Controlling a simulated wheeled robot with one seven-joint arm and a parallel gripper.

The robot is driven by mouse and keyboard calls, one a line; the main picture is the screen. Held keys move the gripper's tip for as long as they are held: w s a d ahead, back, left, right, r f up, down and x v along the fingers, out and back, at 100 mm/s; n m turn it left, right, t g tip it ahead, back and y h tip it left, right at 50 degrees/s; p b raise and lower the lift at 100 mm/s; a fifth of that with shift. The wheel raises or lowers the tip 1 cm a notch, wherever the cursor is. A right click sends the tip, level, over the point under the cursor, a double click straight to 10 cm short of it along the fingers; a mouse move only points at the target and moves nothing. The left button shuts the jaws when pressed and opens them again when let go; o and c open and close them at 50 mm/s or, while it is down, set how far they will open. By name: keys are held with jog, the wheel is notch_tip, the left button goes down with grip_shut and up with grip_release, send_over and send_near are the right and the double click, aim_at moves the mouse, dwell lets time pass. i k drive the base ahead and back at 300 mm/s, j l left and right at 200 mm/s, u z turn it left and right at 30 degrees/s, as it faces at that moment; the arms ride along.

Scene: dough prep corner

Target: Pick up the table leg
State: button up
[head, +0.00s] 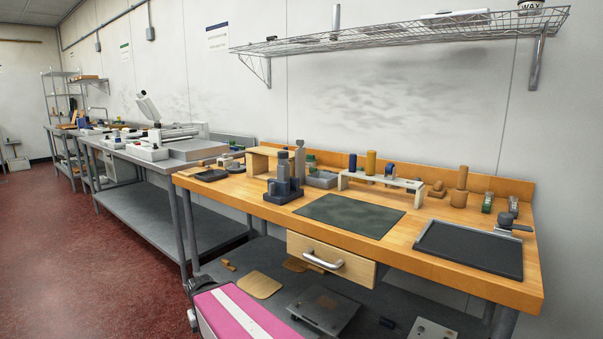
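A turned wooden piece (460,187) stands upright near the back right of the wooden bench (250,196). It may be the table leg, but I cannot tell for sure at this size. A smaller brown wooden piece (437,189) is to its left.
A green mat (350,215) and a black tray (470,247) lie on the bench. A white low rack (381,181) holds upright cylinders. A drawer (330,262) is under the top. A wire shelf (400,38) hangs above. Red floor (90,260) is open at left.

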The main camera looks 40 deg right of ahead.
aim_at(283, 166)
jog(key=z, duration=1.05)
